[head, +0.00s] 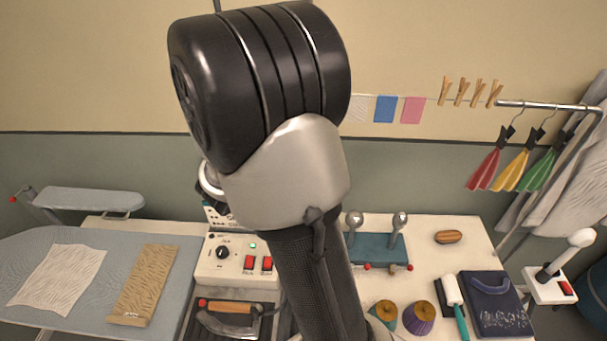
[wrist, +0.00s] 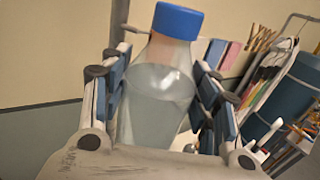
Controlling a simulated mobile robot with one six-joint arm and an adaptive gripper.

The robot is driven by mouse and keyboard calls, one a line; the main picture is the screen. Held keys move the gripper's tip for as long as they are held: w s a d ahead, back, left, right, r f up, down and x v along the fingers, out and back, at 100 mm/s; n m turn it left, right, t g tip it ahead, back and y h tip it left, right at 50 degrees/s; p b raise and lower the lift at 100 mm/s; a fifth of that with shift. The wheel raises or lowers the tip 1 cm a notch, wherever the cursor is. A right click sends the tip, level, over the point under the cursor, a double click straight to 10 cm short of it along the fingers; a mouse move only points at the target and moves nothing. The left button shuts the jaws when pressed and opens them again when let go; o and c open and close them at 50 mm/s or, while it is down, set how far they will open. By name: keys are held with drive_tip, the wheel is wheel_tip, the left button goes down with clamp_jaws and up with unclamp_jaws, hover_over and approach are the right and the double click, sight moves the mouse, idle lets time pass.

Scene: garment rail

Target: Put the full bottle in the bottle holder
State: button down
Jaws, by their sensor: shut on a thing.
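A clear bottle (wrist: 155,100) with a blue cap (wrist: 178,21) fills the middle of the wrist view, tilted slightly to the right. Clear liquid reaches up near its shoulder. My gripper (wrist: 162,108) is shut on the bottle's body, with one finger on each side. The lower end of the bottle is hidden behind the gripper's palm. In the head view my arm blocks the middle, and neither the gripper nor the bottle shows there. I cannot make out a bottle holder for certain in either view.
An ironing board (head: 125,250) stands left, a control box (head: 240,258) beside it. The white table (head: 440,270) bears a teal stand (head: 377,247), a wooden brush (head: 448,237), two spools (head: 420,317) and a navy folded cloth (head: 497,303). A garment rail (head: 540,106) hangs right.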

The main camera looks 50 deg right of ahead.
drive_tip(key=f, duration=1.4)
drive_tip(key=shift+w+d, duration=0.1)
drive_tip(key=shift+w, duration=0.1)
drive_tip(key=shift+s, duration=0.1)
drive_tip(key=shift+f, duration=0.1)
drive_tip(key=c, duration=0.6)
unclamp_jaws()
